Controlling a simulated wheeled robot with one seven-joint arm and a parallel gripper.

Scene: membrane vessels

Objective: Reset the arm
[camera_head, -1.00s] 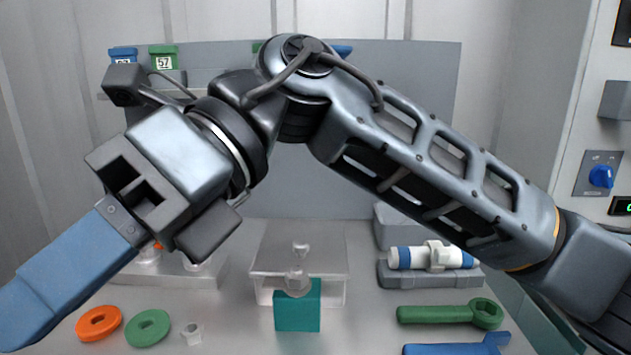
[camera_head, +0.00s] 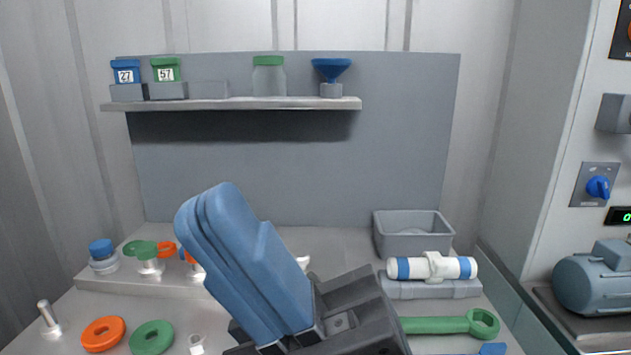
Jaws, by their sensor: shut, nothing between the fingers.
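My gripper (camera_head: 215,203) is low in the middle of the head view, close to the camera, with its blue fingers pointing up and left. The fingers lie together with nothing between them. The rest of my arm is below the frame. My gripper hides the middle of the bench, where a teal block stood in the earlier view.
The bench holds an orange ring (camera_head: 102,334), a green ring (camera_head: 151,337), a green wrench (camera_head: 440,325), a white-and-blue cylinder (camera_head: 408,267) and a grey bin (camera_head: 413,243). A shelf (camera_head: 230,104) behind carries jars and a blue funnel (camera_head: 331,69). A motor (camera_head: 595,280) stands right.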

